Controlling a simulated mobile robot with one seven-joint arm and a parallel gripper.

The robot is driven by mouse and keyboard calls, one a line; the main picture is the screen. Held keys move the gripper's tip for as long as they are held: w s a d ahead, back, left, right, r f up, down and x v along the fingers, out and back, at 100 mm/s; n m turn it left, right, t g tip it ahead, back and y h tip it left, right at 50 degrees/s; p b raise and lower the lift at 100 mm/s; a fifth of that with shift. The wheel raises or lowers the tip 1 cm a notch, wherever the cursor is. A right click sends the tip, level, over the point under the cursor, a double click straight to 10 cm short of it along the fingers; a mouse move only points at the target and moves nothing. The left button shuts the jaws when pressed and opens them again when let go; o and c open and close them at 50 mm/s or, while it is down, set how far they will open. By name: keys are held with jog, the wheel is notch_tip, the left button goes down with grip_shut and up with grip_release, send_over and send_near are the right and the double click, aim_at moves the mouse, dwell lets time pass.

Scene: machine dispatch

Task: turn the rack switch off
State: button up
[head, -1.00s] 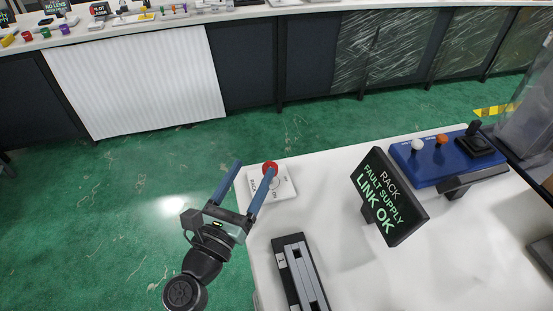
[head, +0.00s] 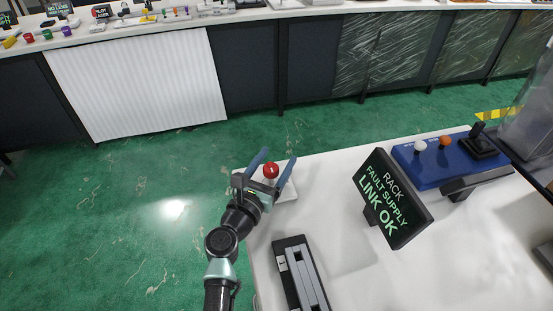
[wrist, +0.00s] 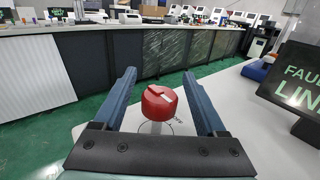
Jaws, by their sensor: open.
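The rack switch is a red rotary knob (head: 271,170) on a white plate (head: 287,192) at the near bench's far left corner. In the wrist view the red knob (wrist: 159,102) has a raised ridge with a white mark on top and stands on a pale stem. My gripper (head: 274,157) is open, with one blue finger on each side of the knob. In the wrist view my gripper (wrist: 158,78) shows a gap between each finger and the knob. Part of the plate and its lettering is hidden behind my gripper.
A black sign (head: 392,199) reading "RACK FAULT SUPPLY LINK OK" stands right of the switch. A black slotted unit (head: 300,275) lies nearer. A blue control box (head: 445,160) with a joystick sits at the back right. White bench top (head: 330,170) between them is clear.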

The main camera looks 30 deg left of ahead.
jog(key=shift+w, duration=0.45)
grip_shut()
